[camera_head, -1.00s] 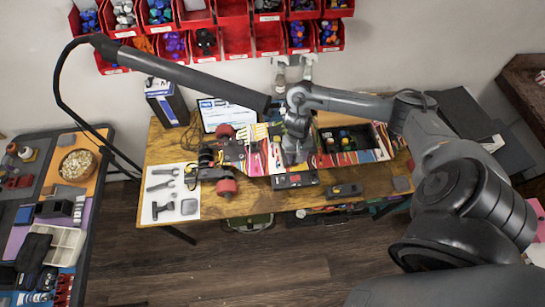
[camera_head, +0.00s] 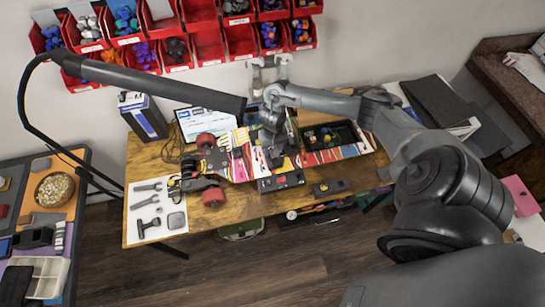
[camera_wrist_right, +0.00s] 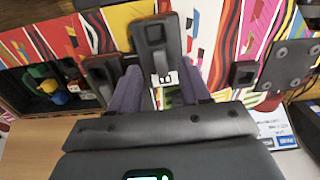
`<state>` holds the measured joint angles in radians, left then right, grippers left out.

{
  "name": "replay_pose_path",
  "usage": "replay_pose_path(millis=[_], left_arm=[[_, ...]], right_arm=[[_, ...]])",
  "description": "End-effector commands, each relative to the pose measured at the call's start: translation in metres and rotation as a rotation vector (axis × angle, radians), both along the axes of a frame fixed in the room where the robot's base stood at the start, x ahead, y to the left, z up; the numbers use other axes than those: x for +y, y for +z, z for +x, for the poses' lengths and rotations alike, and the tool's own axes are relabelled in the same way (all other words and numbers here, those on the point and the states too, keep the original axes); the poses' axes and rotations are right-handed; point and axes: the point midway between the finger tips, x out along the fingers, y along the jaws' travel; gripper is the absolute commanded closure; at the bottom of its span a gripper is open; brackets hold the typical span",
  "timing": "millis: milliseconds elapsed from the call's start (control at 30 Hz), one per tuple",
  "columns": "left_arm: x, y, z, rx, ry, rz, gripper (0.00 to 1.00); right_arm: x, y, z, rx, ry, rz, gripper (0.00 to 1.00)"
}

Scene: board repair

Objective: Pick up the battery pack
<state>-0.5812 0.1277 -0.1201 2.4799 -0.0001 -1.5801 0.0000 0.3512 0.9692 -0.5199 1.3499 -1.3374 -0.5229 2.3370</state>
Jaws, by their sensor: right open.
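My right gripper (camera_head: 277,158) reaches down over the colourful skateboard deck (camera_head: 240,165) on the wooden table. In the right wrist view its two fingers (camera_wrist_right: 160,85) are apart, with a black block (camera_wrist_right: 155,48) in line with the gap between them. I cannot tell whether they touch it. A black box with red marks (camera_head: 280,181) lies at the deck's near edge, and a smaller black device (camera_head: 331,187) lies right of it. No label shows which is the battery pack; the arm hides part of the deck. My left gripper is not in view.
A black tray of coloured parts (camera_head: 333,135) sits right of the gripper. Red wheels (camera_head: 212,197) are at the left end of the deck. Tools lie on a white sheet (camera_head: 157,223). A dark lamp arm (camera_head: 150,80) crosses above the table; a laptop (camera_head: 207,122) stands behind.

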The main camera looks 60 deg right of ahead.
Motion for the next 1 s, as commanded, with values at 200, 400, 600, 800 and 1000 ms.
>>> replay_pose_path(millis=[200, 400, 600, 800, 1000], left_arm=[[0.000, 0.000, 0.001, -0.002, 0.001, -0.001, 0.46], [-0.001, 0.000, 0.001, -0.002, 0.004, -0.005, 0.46], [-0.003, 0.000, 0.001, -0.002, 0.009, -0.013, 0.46], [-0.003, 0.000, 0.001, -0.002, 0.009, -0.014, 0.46], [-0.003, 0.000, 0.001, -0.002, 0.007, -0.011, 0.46]], right_arm=[[-0.001, -0.026, 0.002, 0.001, -0.001, 0.001, 0.53], [-0.002, -0.031, 0.002, 0.000, 0.001, 0.000, 0.53], [-0.002, -0.031, 0.002, 0.000, 0.000, 0.000, 0.62], [-0.002, -0.031, 0.002, 0.000, 0.000, 0.000, 0.93], [-0.002, -0.030, 0.003, -0.001, 0.000, 0.000, 1.00]])
